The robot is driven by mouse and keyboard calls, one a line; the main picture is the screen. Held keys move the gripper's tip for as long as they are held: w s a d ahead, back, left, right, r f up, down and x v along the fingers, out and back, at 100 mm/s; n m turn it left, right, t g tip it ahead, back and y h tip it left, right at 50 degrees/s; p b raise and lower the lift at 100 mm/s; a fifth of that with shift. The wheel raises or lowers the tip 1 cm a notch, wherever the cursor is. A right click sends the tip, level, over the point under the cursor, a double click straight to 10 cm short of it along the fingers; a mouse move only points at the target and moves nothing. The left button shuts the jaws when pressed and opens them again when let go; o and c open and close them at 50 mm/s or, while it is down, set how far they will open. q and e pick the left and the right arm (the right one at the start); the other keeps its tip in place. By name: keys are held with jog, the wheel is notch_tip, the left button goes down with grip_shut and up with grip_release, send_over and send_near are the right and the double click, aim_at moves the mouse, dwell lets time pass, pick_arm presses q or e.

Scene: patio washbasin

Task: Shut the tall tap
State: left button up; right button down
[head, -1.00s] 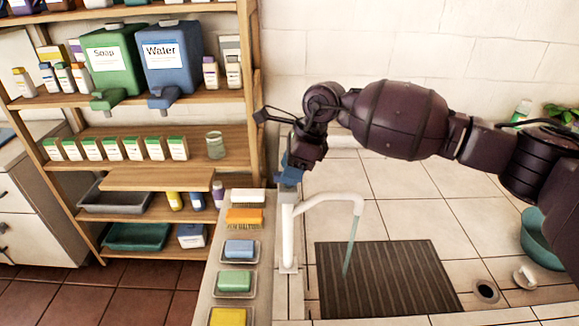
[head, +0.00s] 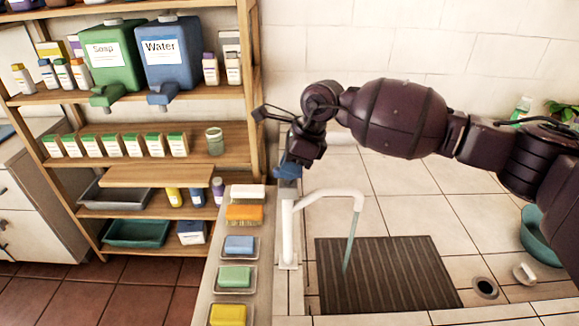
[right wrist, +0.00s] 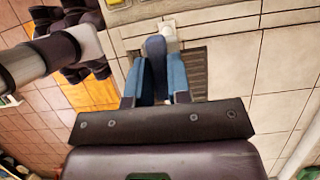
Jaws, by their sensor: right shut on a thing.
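The tall tap (head: 287,235) is white and stands upright at the left edge of the sink area. Its spout bends over to the right, and a thin stream of water (head: 350,245) falls from it. My right gripper (head: 290,168) is at the top of the tap. In the right wrist view its two blue fingers (right wrist: 157,82) close on the tap's dark blue handle (right wrist: 156,48), with the white tap (right wrist: 170,38) just beyond. The hand partly hides the handle in the head view. My left gripper is not in view.
A dark ribbed drain mat (head: 388,275) lies under the spout. Soap dishes with a blue (head: 239,245), a green (head: 234,277) and a yellow bar (head: 227,315) line the ledge at left. A wooden shelf (head: 160,178) stands beyond. A teal bowl (head: 540,235) is at far right.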

jog(key=shift+f+m+t+b, duration=0.15)
jog(key=shift+m+t+b, duration=0.15)
jog(key=shift+m+b, duration=0.6)
jog(key=shift+f+m+t+b, duration=0.15)
jog(key=shift+m+t+b, duration=0.15)
jog(key=shift+m+b, duration=0.6)
jog(key=m+b, duration=0.1)
jog(key=m+t+b, duration=0.1)
jog(key=m, duration=0.1)
jog(key=shift+s+r+h, duration=0.15)
jog(key=shift+h, duration=0.25)
jog(key=m+t+b, duration=0.1)
jog(key=m, duration=0.2)
jog(key=shift+a+m+h, duration=0.1)
jog(key=shift+m+h, duration=0.2)
jog(key=shift+h, duration=0.1)
jog(key=m+t+h, duration=0.1)
jog(key=m, duration=0.2)
jog(key=shift+r+m+b, duration=0.1)
jog(key=shift+m+b, duration=0.2)
jog(key=shift+b, duration=0.05)
jog(key=m+h, duration=0.1)
jog(key=m, duration=0.2)
jog(key=shift+a, duration=0.1)
jog(key=shift+m+h, duration=0.4)
jog(key=shift+r, duration=0.1)
